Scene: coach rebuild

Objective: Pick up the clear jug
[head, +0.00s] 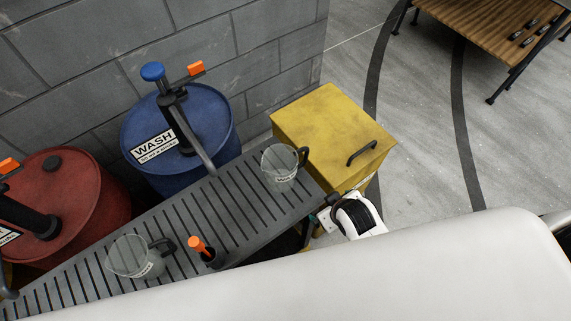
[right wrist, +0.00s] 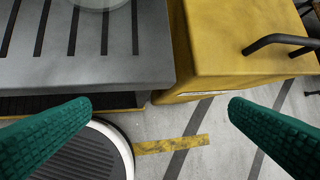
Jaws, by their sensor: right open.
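Two clear jugs with dark handles and white labels stand upright on the slatted grey bench (head: 80,290). One jug (head: 280,165) is near the bench's right end, its handle on its right. The other jug (head: 130,257) is further left, its handle also on its right. My right gripper (right wrist: 160,102) is open and empty, with green ridged fingers spread wide. It is by the bench's right end, apart from the near jug, whose base (right wrist: 95,3) shows at the top edge of the right wrist view. My left gripper is not in view.
A yellow box (head: 325,125) with a black handle adjoins the bench's right end. A blue drum (head: 215,125) with a pump and a red drum (head: 75,205) stand behind the bench. An orange-topped item (head: 197,244) stands between the jugs. Open floor (head: 425,150) lies right.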

